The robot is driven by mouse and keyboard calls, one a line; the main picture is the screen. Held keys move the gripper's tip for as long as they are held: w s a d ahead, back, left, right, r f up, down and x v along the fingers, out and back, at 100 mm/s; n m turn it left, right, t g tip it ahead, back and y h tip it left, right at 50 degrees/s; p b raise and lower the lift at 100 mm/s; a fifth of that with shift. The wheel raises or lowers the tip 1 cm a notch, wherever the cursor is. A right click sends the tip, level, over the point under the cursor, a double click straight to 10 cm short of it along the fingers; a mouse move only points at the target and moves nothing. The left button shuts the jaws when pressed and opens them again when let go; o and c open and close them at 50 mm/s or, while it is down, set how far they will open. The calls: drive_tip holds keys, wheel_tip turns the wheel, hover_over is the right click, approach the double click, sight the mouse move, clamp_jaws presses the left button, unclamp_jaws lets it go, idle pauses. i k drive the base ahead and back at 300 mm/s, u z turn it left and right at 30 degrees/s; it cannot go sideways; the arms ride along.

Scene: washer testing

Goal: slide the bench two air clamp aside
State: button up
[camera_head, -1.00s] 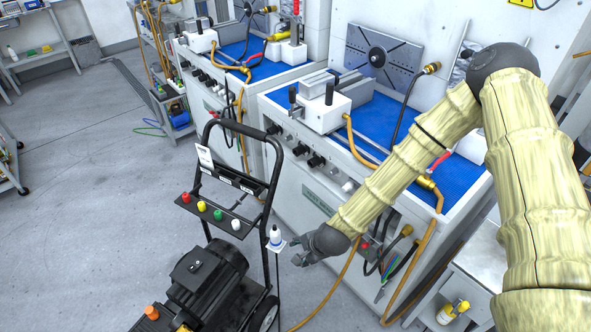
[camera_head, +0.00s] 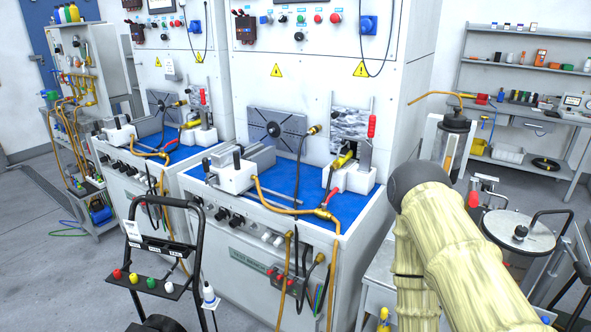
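The nearer test bench (camera_head: 262,256) has a blue top with two clamp-like units. At its left stands a white block unit (camera_head: 233,178) with dark upright handles and a grey slide. At its right stands a white block unit (camera_head: 362,180) with a red-handled upright lever (camera_head: 371,127) and a yellow-and-black fitting. The farther bench (camera_head: 135,186) at left carries a similar pair, a white block (camera_head: 119,137) and a red-handled unit (camera_head: 202,130). I cannot tell which of these is the bench two air clamp. My gripper is out of view; only my upper arm shows at lower right.
Brown hoses (camera_head: 285,208) run across the nearer bench top and down its front. A black-framed cart (camera_head: 165,246) with coloured knobs stands before the benches. A round metal apparatus (camera_head: 518,232) stands at right, with shelves (camera_head: 530,70) behind. Open floor lies at left.

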sight(229, 172)
drive_tip(key=z, duration=0.25)
drive_tip(key=k, duration=0.35)
drive_tip(key=u, duration=1.05)
drive_tip(key=i, duration=1.35)
drive_tip(key=z, duration=0.2)
